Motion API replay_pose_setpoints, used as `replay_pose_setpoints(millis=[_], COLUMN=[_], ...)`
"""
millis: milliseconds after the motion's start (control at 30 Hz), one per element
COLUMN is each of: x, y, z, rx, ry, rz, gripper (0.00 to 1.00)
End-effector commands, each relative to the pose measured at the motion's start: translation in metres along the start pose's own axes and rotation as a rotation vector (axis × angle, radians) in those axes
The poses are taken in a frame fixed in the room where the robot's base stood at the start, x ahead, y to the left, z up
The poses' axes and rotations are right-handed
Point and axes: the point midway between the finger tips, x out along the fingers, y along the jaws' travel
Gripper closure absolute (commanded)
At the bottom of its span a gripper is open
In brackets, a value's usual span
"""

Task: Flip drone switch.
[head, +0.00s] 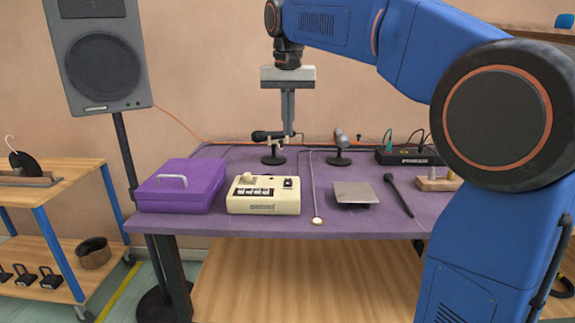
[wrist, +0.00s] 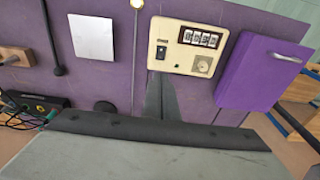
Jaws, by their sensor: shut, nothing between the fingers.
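A cream box (head: 264,195) stands near the front edge of the purple table, and it also shows at the top of the wrist view (wrist: 186,66). A small black switch (head: 288,183) sits at the right of its top; the wrist view shows it (wrist: 161,52) left of the row of keys. Which way it is tipped is too small to tell. My gripper (head: 288,132) points down, shut and empty, high above the table. In the wrist view its closed fingers (wrist: 160,80) overlap the box's edge near the switch.
A purple case (head: 181,186) with a handle stands left of the cream box. Microphones on stands (head: 273,150) stand behind.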

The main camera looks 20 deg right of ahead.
Motion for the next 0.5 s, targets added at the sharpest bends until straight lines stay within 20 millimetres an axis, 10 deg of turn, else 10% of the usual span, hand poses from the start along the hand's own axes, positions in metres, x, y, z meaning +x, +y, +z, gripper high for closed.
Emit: replay_pose_setpoints(millis=[500], x=[0.069], y=[0.001], z=[0.001], rx=[0.0], ry=[-0.002], rz=[0.001], gripper=[1.0])
